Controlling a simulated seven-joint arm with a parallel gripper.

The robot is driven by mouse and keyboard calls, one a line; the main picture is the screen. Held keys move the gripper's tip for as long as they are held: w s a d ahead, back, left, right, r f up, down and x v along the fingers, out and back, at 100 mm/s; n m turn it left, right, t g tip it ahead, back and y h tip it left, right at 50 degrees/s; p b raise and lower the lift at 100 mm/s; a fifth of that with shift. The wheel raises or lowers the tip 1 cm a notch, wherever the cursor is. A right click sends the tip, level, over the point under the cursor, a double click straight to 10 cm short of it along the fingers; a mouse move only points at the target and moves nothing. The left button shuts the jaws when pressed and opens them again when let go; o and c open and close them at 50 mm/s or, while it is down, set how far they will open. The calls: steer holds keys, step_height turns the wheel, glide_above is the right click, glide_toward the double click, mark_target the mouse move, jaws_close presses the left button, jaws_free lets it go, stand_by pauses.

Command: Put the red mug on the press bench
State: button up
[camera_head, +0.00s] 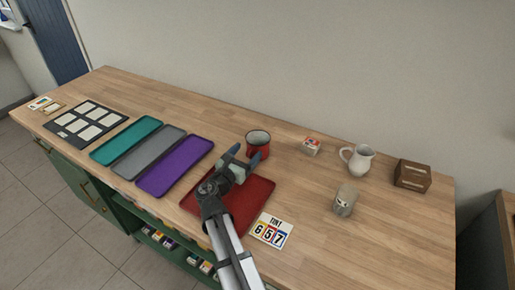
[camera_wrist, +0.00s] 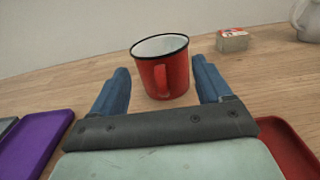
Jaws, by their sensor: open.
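The red mug (camera_head: 258,142) stands upright on the wooden bench top, just behind the red tray, and has a dark rim and pale inside. In the wrist view the red mug (camera_wrist: 162,68) is ahead of my gripper, between the lines of the two blue fingers, with its handle facing me. My gripper (camera_head: 246,157) is open and empty, reaching over the red tray toward the mug. In the wrist view my gripper (camera_wrist: 164,88) has its fingers spread on either side of the mug's near part. Whether they touch it is unclear. No thing is clearly identifiable as the press bench.
Purple (camera_head: 174,166), grey (camera_head: 148,152) and teal (camera_head: 126,140) trays lie left of the red tray (camera_head: 258,191). A small box (camera_head: 311,146), white pitcher (camera_head: 358,160), grey container (camera_head: 345,201) and wooden box (camera_head: 412,175) stand right. A number card (camera_head: 271,231) lies in front.

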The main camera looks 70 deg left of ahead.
mark_target(256, 148)
steer(key=x, duration=0.2)
steer(key=shift+w+a, duration=0.2)
steer(key=shift+a, duration=0.05)
jaws_close()
stand_by(0.6)
